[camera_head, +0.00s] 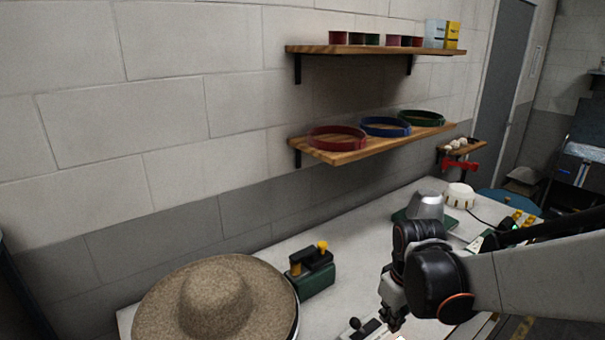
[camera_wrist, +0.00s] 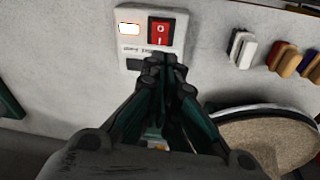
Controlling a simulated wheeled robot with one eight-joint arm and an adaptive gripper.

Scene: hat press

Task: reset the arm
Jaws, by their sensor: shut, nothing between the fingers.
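My gripper (camera_wrist: 158,65) is shut and empty in the wrist view. Its fingertips are in front of the lower edge of a white switch box (camera_wrist: 131,42) with a red rocker switch (camera_wrist: 160,31) and a lit display. I cannot tell whether the fingertips touch the box. In the head view, my arm comes in from the right, and my gripper (camera_head: 394,322) points down at the table near the bottom edge, beside the partly hidden switch box.
A grey cone-shaped piece (camera_head: 425,206) is behind my arm. Two wall shelves (camera_head: 350,155) hold bands and boxes.

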